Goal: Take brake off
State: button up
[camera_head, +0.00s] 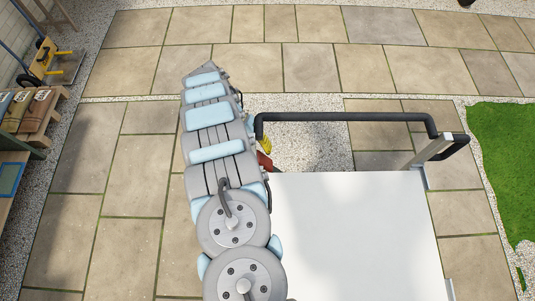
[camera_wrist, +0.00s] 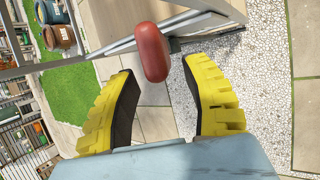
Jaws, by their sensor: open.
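A red, rounded handle (camera_wrist: 153,52) shows in the wrist view, just beyond and between my fingertips. I take it to be the brake lever's grip. My gripper (camera_wrist: 163,95) is open, its two yellow fingers with black pads spread apart, and nothing is held between them. In the head view a small part of the red handle (camera_head: 264,161) shows at the left edge of the white cart top (camera_head: 350,230), below a yellow bit of my gripper (camera_head: 264,144). My arm hides most of the gripper there.
A black push bar (camera_head: 345,117) runs along the cart's far end, close to my gripper. A post with a black handle (camera_head: 440,146) stands at the cart's right corner. Stone paving and gravel surround the cart. A wooden bench with sacks (camera_head: 33,110) stands at the left.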

jog(key=shift+x, duration=1.45)
jog(key=shift+a, duration=0.1)
grip_shut()
